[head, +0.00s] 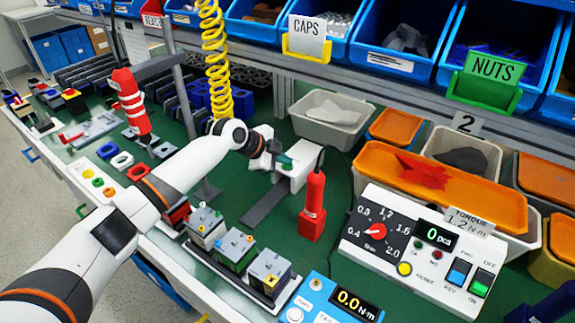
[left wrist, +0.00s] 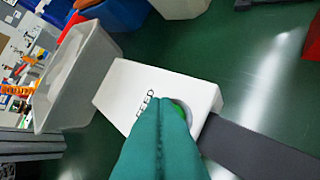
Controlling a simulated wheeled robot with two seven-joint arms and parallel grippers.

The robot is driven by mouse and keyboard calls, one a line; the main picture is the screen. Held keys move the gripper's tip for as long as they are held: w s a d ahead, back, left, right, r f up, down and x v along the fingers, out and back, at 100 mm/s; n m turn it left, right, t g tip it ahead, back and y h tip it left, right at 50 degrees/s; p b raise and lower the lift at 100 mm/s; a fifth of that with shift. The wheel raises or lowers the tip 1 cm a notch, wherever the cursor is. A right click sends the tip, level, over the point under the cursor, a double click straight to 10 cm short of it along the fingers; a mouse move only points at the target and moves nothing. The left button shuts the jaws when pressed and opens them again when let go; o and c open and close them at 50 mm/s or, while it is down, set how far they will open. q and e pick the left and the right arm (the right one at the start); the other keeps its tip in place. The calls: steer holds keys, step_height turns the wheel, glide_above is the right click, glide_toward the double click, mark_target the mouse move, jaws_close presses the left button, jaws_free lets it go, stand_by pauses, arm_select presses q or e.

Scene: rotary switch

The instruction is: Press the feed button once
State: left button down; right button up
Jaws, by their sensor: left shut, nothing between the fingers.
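The white feed box (head: 301,173) stands on the green bench mat near the middle of the head view. My left gripper (head: 283,160) is at the box top, with teal fingers shut and empty. In the left wrist view the shut fingers (left wrist: 170,103) overlap the button and hide most of it. I cannot tell whether they touch it. My right gripper is not in view.
A red tool (head: 314,205) stands right of the box, and a grey bin (head: 330,118) sits behind it. A torque controller (head: 420,245) is at the right. A tray of small blocks (head: 238,245) lies in front. A yellow coiled hose (head: 215,60) hangs behind my arm.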

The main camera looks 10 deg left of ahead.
arm_select(q)
steer(key=shift+f, duration=0.2)
steer(key=shift+r, duration=0.1)
steer(key=shift+r+p, duration=0.55)
steer(key=shift+r, duration=0.3)
step_height(320, 180, up, 5)
steer(key=p, duration=0.3)
steer(key=shift+p, duration=0.3)
stand_by(0.7)
